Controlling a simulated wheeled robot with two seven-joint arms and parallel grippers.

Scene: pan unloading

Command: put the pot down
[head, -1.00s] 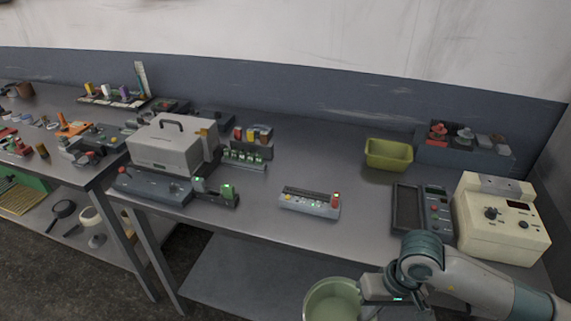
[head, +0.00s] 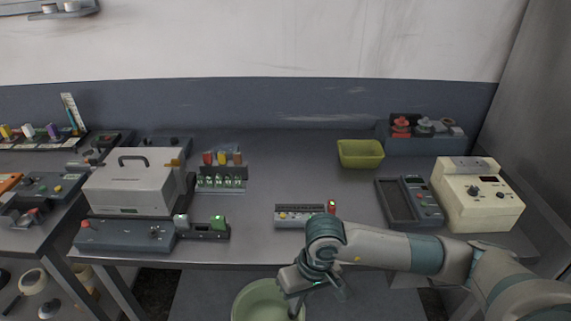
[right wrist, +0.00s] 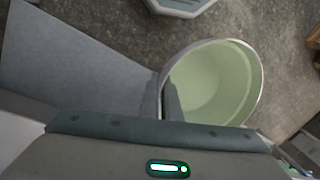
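The pot is pale green and round, and its upper part shows at the bottom edge of the head view (head: 258,302). My right gripper (head: 296,302) is at the pot's right side, with its fingers on the rim. In the right wrist view, the open pot (right wrist: 215,85) looks empty, and a finger (right wrist: 171,102) lies inside its wall. The gripper appears shut on the rim and holds the pot in front of the table, below the tabletop's height. The pot's base is hidden. My left gripper is not in view.
The grey table (head: 280,180) has clear room in its middle, behind a small button panel (head: 298,216). A grey case (head: 130,182) stands left; a yellow-green bin (head: 360,153), a dark meter (head: 408,202) and a cream device (head: 477,195) stand right. A lower shelf (head: 200,300) is under the table.

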